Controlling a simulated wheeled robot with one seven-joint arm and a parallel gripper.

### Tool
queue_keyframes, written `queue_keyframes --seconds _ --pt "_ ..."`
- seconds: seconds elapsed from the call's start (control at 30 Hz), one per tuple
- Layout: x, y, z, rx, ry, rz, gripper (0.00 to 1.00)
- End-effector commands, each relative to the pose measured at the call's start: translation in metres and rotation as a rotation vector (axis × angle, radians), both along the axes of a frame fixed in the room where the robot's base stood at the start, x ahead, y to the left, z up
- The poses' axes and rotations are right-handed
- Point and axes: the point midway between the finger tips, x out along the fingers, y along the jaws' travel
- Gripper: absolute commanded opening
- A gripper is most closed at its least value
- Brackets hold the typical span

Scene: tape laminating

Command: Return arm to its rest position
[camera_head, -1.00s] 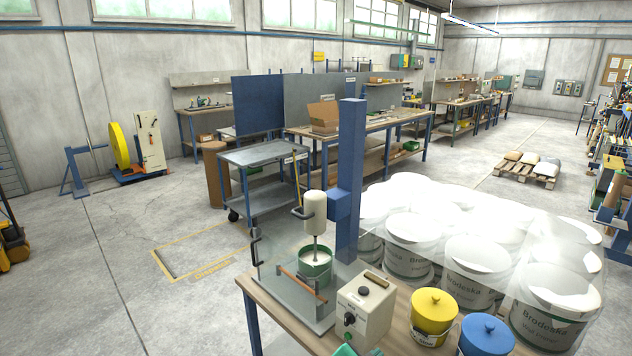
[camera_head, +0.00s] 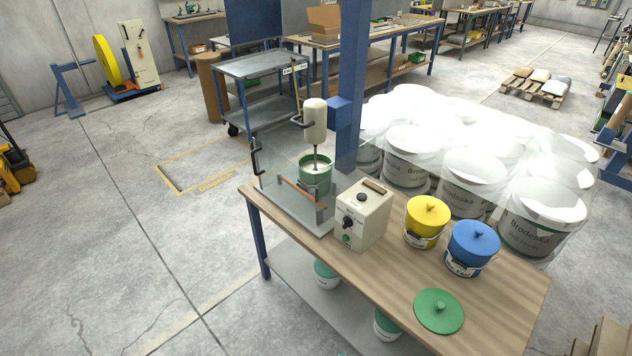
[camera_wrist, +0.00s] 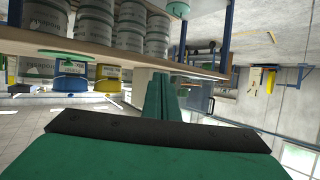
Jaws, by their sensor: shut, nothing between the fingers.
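My gripper (camera_wrist: 167,92) shows only in the wrist view, with its green fingers together at the centre and nothing between them. The wrist picture is upside down. The wooden workbench (camera_wrist: 140,62) lies beyond the fingers, apart from them. There the workbench (camera_head: 405,284) carries the mixer (camera_head: 315,122) over an open green bucket (camera_head: 313,180), a control box (camera_head: 362,217), a yellow bucket (camera_head: 427,222), a blue bucket (camera_head: 470,247) and a loose green lid (camera_head: 439,311).
White buckets (camera_head: 475,180) under clear film stand behind the workbench. Its lower shelf (camera_head: 290,265) holds more buckets. A metal cart (camera_head: 265,68) stands farther back, and a pallet with sacks (camera_head: 537,87) at the right. The floor left of the bench is clear.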

Motion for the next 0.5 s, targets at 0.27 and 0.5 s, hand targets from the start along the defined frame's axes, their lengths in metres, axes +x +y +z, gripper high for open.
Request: queue_keyframes --seconds 0.27,0.5 --pt "-0.087 0.031 0.015 -0.026 -0.037 0.103 0.0" --pt "-0.152 0.052 0.048 -0.036 -0.087 0.149 0.0"
